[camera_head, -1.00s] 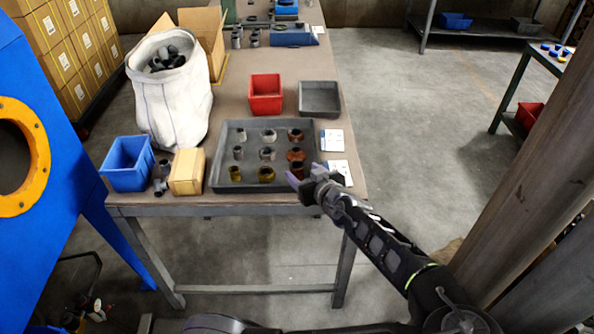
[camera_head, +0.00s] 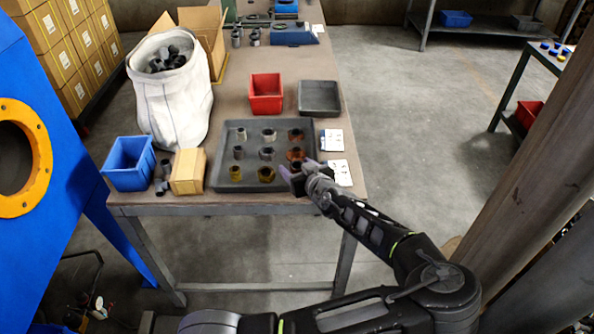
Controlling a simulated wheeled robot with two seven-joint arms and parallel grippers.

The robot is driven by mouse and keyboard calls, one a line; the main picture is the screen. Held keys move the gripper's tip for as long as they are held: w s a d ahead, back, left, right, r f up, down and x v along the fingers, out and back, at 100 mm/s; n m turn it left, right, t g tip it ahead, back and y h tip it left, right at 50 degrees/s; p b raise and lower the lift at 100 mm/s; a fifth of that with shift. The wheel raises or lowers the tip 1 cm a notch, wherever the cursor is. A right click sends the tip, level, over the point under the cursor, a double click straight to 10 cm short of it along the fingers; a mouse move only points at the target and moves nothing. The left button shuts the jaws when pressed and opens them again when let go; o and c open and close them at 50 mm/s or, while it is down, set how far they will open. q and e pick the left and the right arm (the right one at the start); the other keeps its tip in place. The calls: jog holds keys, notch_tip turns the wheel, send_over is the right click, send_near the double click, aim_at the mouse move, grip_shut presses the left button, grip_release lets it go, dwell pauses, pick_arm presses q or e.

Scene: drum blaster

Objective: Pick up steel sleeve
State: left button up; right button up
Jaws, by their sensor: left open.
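A dark grey tray (camera_head: 221,183) on the table holds several short sleeves in rows. Grey, steel-looking sleeves stand in the left and middle columns, such as one at the back middle (camera_head: 268,135) and one at the centre (camera_head: 266,153). Brass-coloured sleeves (camera_head: 266,174) stand at the front left and front middle. Rusty copper-brown sleeves (camera_head: 295,135) fill the right column. My left gripper (camera_head: 294,174) is open over the tray's front right corner, partly hiding the front right sleeve. I cannot tell whether it touches that sleeve. My right gripper is not in view.
A red bin (camera_head: 266,94) and an empty grey tray (camera_head: 319,98) stand behind the sleeve tray. Printed cards (camera_head: 340,172) lie to its right. A cardboard box (camera_head: 187,171), blue bin (camera_head: 128,164) and white sack (camera_head: 172,105) stand to its left.

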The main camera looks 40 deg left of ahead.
pick_arm(q)
jog(key=shift+c, duration=0.2)
grip_shut()
dwell(0.4)
